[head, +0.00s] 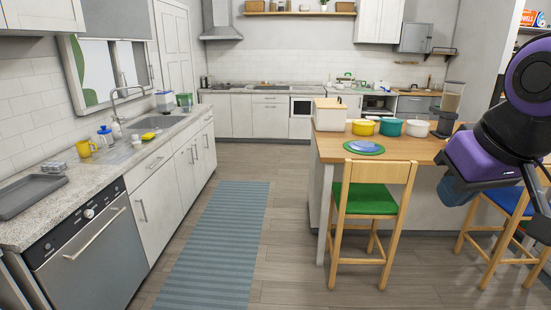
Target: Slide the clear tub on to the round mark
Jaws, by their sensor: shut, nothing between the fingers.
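I cannot pick out the clear tub with certainty. No round mark shows plainly. A round green mat (352,149) lies near the front edge of the wooden island top, with a blue item (366,145) on it. My purple and black arm fills the right edge, in front of the island's right end, and hides part of it. My gripper's fingertips cannot be made out.
The wooden island (327,146) carries a cream box (329,115), a yellow bowl (363,127), a teal pot (391,127) and a white bowl (417,129). A green-seated chair (368,199) stands before it. Floor with a striped blue rug (215,245) lies open between island and left counter.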

